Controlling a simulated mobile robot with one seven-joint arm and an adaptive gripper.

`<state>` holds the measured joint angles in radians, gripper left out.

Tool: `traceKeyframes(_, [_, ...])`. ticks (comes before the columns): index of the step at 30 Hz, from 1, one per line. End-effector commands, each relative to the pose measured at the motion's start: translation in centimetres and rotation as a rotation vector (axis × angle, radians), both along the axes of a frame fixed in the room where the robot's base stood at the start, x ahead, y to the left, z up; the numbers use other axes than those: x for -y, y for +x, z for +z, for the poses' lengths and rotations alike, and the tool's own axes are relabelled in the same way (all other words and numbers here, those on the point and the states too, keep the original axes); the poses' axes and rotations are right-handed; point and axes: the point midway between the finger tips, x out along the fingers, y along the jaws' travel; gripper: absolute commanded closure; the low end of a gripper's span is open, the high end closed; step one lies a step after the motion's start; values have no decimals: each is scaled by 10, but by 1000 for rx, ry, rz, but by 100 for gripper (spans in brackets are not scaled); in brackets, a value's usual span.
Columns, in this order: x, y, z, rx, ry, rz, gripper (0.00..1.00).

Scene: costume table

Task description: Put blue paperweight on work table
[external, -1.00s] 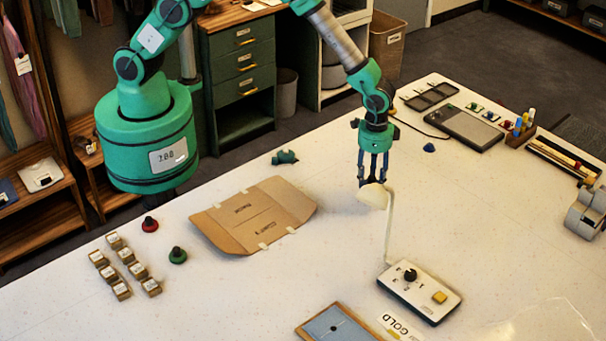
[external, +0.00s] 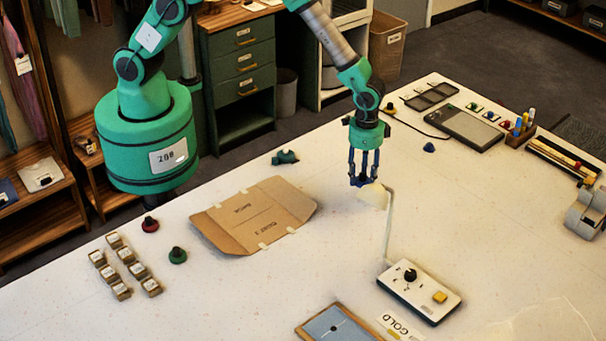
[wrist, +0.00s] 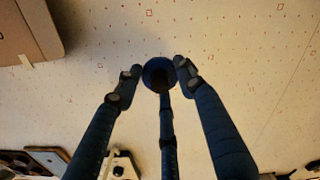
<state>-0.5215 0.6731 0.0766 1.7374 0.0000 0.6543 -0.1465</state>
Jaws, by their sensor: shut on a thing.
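My gripper (external: 363,178) has its fingers closed around a dark blue round thing, which I take to be the blue paperweight (wrist: 157,74). In the wrist view it sits between the fingertips, with a dark top facing the camera. In the external view the fingers and the lamp shade hide most of it. My gripper points down over the white speckled work table (external: 280,300), just left of and behind the lamp's pale shade. I cannot tell whether the paperweight touches the table.
The pale lamp (external: 373,197) stands close by my gripper on a switch box (external: 420,291). A cardboard folder (external: 253,215) lies to the left. Red (external: 150,224) and green (external: 177,255) knobbed pieces stand further left. A small blue piece (external: 429,147) lies behind right. The table's right middle is clear.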

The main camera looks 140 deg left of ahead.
Motion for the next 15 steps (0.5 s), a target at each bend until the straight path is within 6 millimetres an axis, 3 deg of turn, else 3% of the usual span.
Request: traceKeyframes(15, [6, 1, 1, 0, 0, -10, 96])
